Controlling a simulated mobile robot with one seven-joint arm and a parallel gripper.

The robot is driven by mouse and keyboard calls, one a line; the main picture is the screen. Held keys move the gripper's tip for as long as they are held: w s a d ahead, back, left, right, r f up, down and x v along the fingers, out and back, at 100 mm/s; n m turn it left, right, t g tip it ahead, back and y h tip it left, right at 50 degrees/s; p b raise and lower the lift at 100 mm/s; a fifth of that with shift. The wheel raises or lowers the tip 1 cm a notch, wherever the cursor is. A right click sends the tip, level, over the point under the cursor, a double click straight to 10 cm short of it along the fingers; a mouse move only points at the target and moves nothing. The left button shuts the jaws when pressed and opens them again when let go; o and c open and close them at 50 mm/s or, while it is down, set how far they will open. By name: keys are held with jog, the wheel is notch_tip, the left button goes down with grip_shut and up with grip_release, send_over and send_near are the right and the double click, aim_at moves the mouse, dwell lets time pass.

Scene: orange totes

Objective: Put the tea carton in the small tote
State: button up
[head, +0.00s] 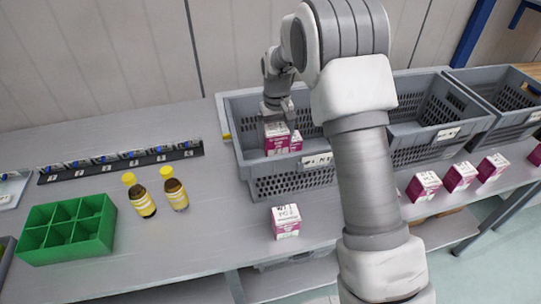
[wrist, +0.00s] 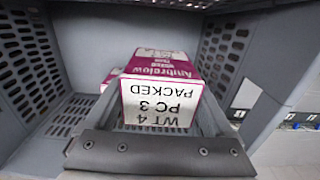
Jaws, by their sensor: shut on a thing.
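My gripper (head: 277,112) is shut on a magenta-and-white carton (head: 277,138), inside the leftmost grey tote (head: 290,184). In the wrist view the held carton (wrist: 162,98) shows a white label reading "WT 4 PC 3 PACKED", upside down. A second magenta carton (head: 296,143) stands in the same tote, just right of the held one. I cannot tell whether the held carton touches the tote floor.
A similar carton (head: 286,221) stands on the table in front of the tote. More grey totes (head: 425,148) stand to the right, with several cartons (head: 423,186) before them. Two yellow-capped bottles (head: 143,200) and a green divided crate (head: 68,245) stand left. Table between is clear.

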aim_at(269, 147)
jog(key=shift+s+a+f, duration=0.75)
jog(key=shift+a+f, duration=0.05)
jog(key=shift+a, duration=0.25)
notch_tip(269, 147, down, 4)
jog(key=shift+r+p, duration=0.1)
jog(key=shift+p, duration=0.3)
jog(key=shift+f+b, duration=0.5)
jog(key=shift+f, duration=0.15)
jog(key=shift+f, duration=0.1)
jog(key=o, duration=1.3)
